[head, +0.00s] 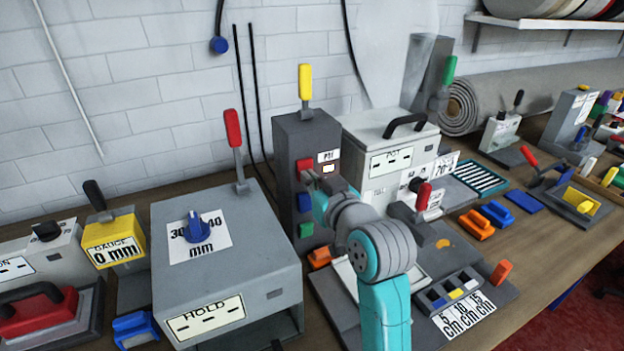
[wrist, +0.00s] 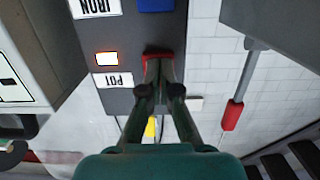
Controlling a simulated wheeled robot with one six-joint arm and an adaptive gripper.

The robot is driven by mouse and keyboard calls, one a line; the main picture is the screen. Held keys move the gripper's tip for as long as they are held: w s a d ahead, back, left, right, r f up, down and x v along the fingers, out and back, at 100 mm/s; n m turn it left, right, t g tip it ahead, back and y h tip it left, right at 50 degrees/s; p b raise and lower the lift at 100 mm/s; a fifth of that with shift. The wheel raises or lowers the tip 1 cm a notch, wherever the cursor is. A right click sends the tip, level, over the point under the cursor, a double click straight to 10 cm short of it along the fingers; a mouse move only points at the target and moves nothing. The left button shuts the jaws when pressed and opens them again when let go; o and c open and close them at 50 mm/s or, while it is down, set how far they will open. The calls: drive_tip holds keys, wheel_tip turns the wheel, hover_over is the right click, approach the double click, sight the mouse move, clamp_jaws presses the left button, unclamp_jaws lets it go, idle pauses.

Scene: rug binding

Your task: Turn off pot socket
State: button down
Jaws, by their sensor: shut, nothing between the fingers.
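A dark grey socket tower (head: 290,135) stands against the wall. It has a red switch (head: 304,164), a blue switch (head: 304,202) and a green switch (head: 306,230), one above another. The POT label (head: 328,156) sits beside the red switch, with a lit indicator (head: 328,169) below it. In the wrist view, upside down, the indicator (wrist: 107,59) glows white-orange beside the POT label (wrist: 114,81). My gripper (wrist: 159,62) is shut and empty, its fingertips at the red switch (wrist: 158,53) and partly covering it. I cannot tell whether they press it.
A grey box (head: 225,240) with a blue knob and a red-handled lever (head: 234,130) stands left of the tower. A white POT box (head: 390,150) stands close on the right. A yellow handle (head: 305,82) rises above the tower. Bare wall shows above the grey box.

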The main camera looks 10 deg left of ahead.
drive_tip(key=shift+w+a+f+t+y, duration=0.15)
drive_tip(key=shift+w+f+t+y, duration=0.1)
drive_tip(key=shift+f+t+y, duration=0.35)
drive_tip(key=shift+a+r, duration=0.1)
drive_tip(key=shift+r, duration=0.2)
idle(0.9)
